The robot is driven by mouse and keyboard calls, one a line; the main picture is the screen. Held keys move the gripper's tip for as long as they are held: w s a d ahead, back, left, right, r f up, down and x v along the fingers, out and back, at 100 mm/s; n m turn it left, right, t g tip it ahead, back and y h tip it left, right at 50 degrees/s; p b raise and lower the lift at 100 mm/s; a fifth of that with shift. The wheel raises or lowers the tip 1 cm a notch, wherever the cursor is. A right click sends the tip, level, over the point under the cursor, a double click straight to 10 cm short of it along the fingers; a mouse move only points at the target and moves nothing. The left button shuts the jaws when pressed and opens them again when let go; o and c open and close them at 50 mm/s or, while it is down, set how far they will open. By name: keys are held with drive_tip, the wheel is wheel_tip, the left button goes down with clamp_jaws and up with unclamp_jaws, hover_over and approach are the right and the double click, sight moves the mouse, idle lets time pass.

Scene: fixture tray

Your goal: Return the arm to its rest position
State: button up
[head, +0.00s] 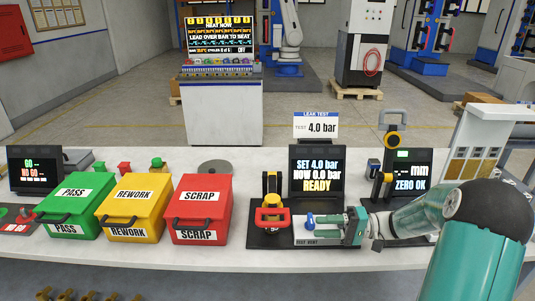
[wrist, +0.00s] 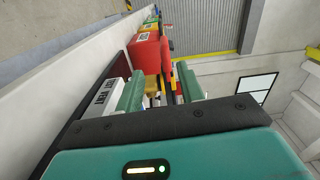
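My gripper (head: 353,227) is at the right end of the leak test station in the head view, low over the bench and pointing left. Its two green fingers stand apart in the wrist view (wrist: 160,84), with a gap between them and nothing visibly clamped. The white block with a vent label (head: 312,241) lies just left of the fingers, with a small blue-topped part (head: 310,220) on it. I cannot tell whether a finger touches the block. My teal arm reaches in from the lower right.
Green PASS (head: 75,206), yellow REWORK (head: 133,208) and red SCRAP (head: 199,209) boxes stand to the left. A yellow clamp with a red handle (head: 271,218), the READY screen (head: 317,171) and a gauge stand (head: 404,172) are close by. The front bench edge is mostly clear.

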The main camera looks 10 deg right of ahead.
drive_tip(key=s+a+r+n+g+h, duration=0.1)
drive_tip(key=s+a+r+g+h, duration=0.3)
drive_tip(key=s+a+h, duration=0.6)
drive_tip(key=s+r+t+h, duration=0.6)
drive_tip(key=s+r+h, duration=0.1)
drive_tip(key=s, duration=0.4)
drive_tip(key=shift+a+n+h, duration=0.3)
drive_tip(key=shift+a, duration=0.15)
drive_tip(key=shift+c, duration=0.2)
idle(1.6)
